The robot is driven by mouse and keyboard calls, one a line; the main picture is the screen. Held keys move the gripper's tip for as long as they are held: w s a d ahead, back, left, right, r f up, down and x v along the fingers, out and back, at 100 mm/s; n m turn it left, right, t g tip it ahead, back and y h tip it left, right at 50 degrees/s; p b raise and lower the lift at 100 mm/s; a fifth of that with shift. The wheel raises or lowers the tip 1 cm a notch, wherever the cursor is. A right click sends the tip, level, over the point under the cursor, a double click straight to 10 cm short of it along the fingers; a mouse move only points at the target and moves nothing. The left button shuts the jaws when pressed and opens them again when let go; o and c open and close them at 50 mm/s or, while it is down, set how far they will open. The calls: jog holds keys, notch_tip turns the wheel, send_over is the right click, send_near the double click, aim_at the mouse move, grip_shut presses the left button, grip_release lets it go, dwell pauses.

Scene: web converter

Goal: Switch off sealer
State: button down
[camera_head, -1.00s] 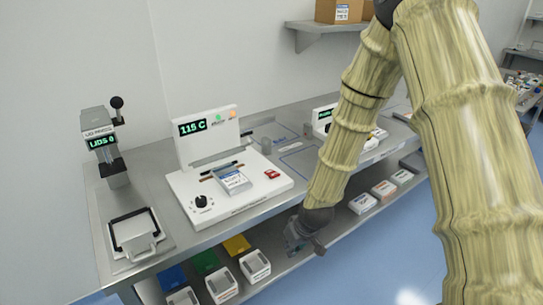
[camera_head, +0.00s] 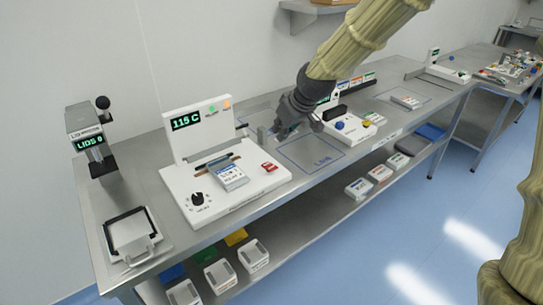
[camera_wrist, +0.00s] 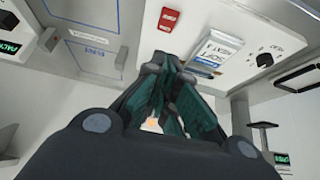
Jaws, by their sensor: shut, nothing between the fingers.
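The sealer (camera_head: 240,186) is a white machine on the steel bench, with an upright panel showing "115 C" in green on its display (camera_head: 187,121). A black dial (camera_head: 197,199) is at the base's front left. A labelled pouch (camera_head: 229,176) lies on the sealer. My gripper (camera_head: 282,134) is shut and empty, above the bench right of the sealer and apart from the switch.
A lid press (camera_head: 90,140) stands at the left behind a steel plate with a handle (camera_head: 132,236). A white device with blue and yellow buttons (camera_head: 347,125) is right of my gripper. A marked bench area (camera_head: 310,153) is clear. Bins (camera_head: 253,254) sit on the lower shelf.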

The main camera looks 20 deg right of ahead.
jog(key=shift+f, duration=0.1)
jog(key=p, duration=0.3)
send_over(266, 164)
jog(key=s, duration=0.2)
jog(key=f, duration=0.8)
jog(key=shift+d+f, duration=0.25)
jog(key=shift+d, duration=0.15)
jog(key=shift+s+d+f+p, duration=0.1)
jog(key=shift+s+f+p, duration=0.15)
jog(key=shift+f, duration=0.6)
jog(key=shift+s+f+p, duration=0.15)
jog(key=shift+f+p, duration=0.2)
jog(key=shift+f, duration=0.65)
jog(key=shift+d, duration=0.1)
jog(key=shift+f, duration=0.15)
